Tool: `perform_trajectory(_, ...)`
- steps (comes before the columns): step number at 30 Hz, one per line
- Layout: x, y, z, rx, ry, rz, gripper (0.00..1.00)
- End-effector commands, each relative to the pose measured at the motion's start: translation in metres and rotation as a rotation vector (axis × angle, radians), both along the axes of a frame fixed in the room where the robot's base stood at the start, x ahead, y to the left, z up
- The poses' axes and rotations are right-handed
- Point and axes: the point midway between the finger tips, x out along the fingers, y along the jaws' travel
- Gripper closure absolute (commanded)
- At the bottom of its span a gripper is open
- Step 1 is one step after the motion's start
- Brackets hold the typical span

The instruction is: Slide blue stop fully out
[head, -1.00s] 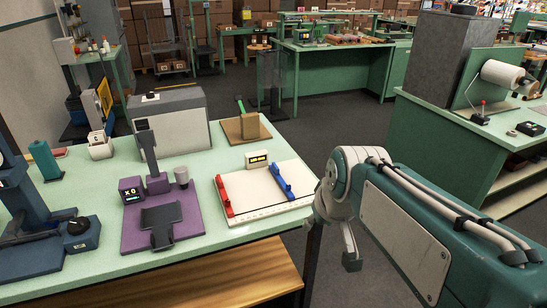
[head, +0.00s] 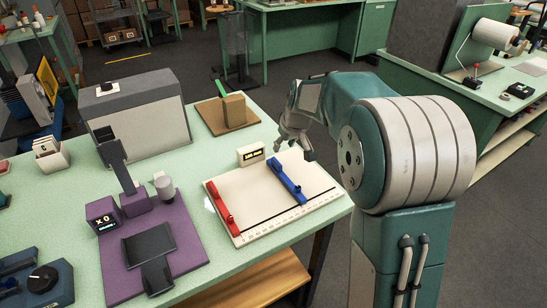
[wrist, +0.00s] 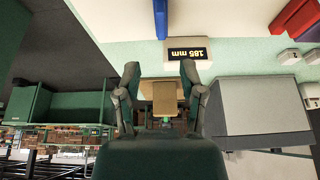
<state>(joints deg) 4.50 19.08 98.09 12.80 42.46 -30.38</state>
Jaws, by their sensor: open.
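The blue stop (head: 287,182) is a bar lying across a cream measuring board (head: 255,205) with a scale along its near edge. It stands right of the red stop (head: 222,207), with a gap of bare board between them. In the wrist view the blue stop (wrist: 160,18) shows at the top edge, partly cut off. My gripper (head: 295,147) is open and empty, above the far end of the board near the blue stop's far end, apart from it. Its two fingers (wrist: 160,78) show spread in the wrist view. A display (wrist: 187,54) there reads 185 mm.
The display box (head: 251,154) stands behind the board. A wooden block on a brown base (head: 228,115) is farther back. A purple fixture (head: 150,245) and a grey box machine (head: 137,115) stand left. The board's right side lies near the green table's edge.

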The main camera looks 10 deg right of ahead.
Motion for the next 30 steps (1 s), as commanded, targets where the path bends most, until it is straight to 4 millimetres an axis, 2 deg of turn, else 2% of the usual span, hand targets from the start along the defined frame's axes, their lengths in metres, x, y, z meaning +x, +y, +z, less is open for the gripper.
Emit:
perform_trajectory(9,0.02,0.011,-0.054,-0.003,0.007,0.001,0.49)
perform_trajectory(15,0.031,0.014,-0.082,-0.003,0.004,0.001,0.49)
perform_trajectory(21,0.035,0.015,-0.092,-0.003,0.002,0.0,0.49)
perform_trajectory(28,0.036,0.015,-0.093,-0.003,0.002,0.0,0.49)
perform_trajectory(29,0.036,0.015,-0.093,-0.003,0.002,0.0,0.62)
perform_trajectory(30,0.036,0.015,-0.093,-0.003,0.002,0.0,0.8)
